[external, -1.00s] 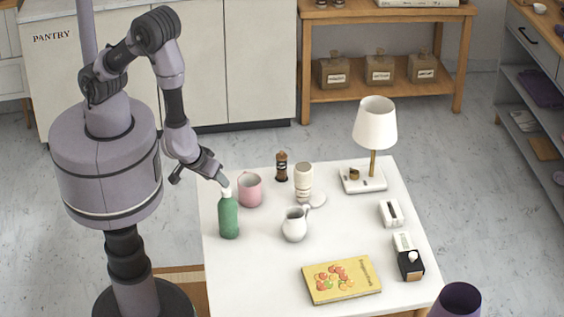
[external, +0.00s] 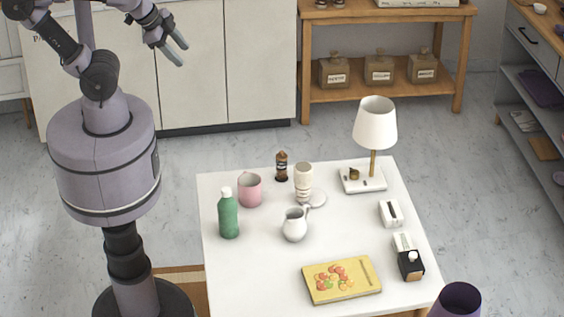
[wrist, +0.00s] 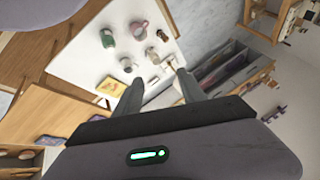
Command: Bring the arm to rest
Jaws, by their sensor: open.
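My gripper (external: 176,52) is open and empty, raised high at the upper left of the external view, in front of the pantry cabinet and well clear of the table. Its two fingers (wrist: 158,88) show apart in the wrist view, with the table seen far beyond them. The white table (external: 260,285) stands to the right of my base. A green bottle (external: 228,217) with a white cap stands upright at the table's left side, apart from the gripper.
On the table are a pink mug (external: 250,190), a white pitcher (external: 294,224), a brown grinder (external: 281,167), a lamp (external: 375,125) and a yellow book (external: 341,281). A purple bin (external: 458,300) stands at the lower right. A wooden shelf (external: 385,92) is behind.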

